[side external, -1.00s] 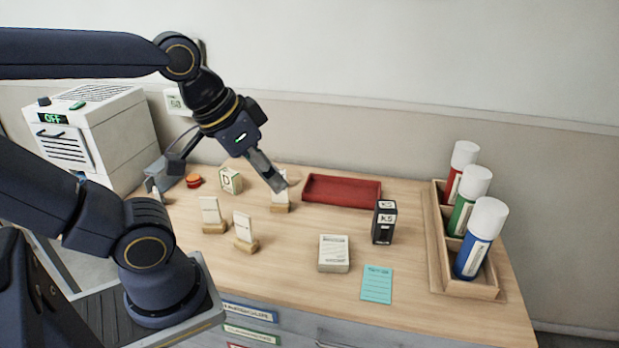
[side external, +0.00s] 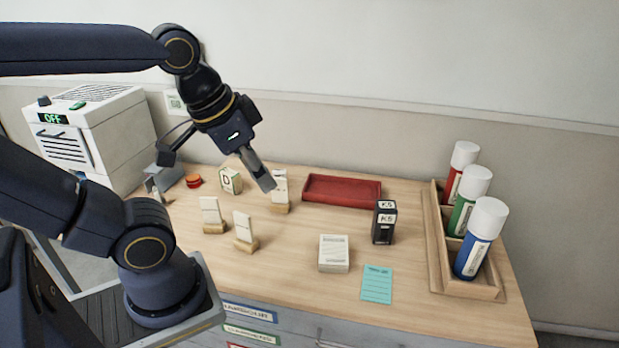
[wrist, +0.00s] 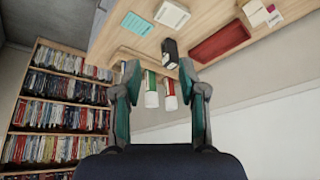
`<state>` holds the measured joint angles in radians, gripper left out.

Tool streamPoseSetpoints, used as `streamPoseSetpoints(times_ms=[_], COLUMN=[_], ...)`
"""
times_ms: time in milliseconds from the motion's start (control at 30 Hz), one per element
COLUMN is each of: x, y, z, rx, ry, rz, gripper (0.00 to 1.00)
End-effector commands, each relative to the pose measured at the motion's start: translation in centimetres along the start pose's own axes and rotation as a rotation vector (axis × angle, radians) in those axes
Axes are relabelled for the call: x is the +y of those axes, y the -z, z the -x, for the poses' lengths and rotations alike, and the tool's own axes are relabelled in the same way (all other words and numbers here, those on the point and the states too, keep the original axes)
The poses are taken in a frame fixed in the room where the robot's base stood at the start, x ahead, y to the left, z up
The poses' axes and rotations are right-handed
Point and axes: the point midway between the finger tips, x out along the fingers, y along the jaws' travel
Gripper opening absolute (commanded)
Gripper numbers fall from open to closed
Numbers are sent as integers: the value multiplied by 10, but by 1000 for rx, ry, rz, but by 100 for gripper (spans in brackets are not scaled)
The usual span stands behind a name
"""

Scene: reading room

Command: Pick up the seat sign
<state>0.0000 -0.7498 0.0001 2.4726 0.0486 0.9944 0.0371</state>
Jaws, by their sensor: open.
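Several white cards stand upright in wooden bases on the desk: one at the back (side external: 280,185), one at the front (side external: 242,228), one at the left (side external: 211,214). A black block marked K5 (side external: 383,223) stands right of the middle; it also shows in the wrist view (wrist: 170,52). I cannot tell which of these is the seat sign. My gripper (side external: 268,184) is above the desk, its tip overlapping the back card in the side view; I cannot tell whether they touch. In the wrist view my gripper (wrist: 160,70) has its fingers apart with nothing held between them.
A red tray (side external: 342,198) lies behind the block. A white card stack (side external: 333,253) and a teal note (side external: 377,284) lie in front. A wooden rack (side external: 437,275) with capped canisters stands at the right. A lettered cube (side external: 230,181) and a white machine (side external: 100,130) are at the left.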

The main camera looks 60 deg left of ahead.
Motion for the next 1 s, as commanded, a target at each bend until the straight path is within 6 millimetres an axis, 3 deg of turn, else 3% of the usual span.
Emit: streamPoseSetpoints(times_ms=[67,233,467,767,867,1000], x=[-15,-40,-67,-77,-74,-68], y=[6,20,52,78,75,56], z=[9,4,-32,-124,-165,-222], rx=[-81,-330,-724,-1224,-1374,-1558], ry=[57,144,259,413,463,526], rz=[-62,-185,-367,-616,-701,-818], gripper=[42,42,42,42,42,42])
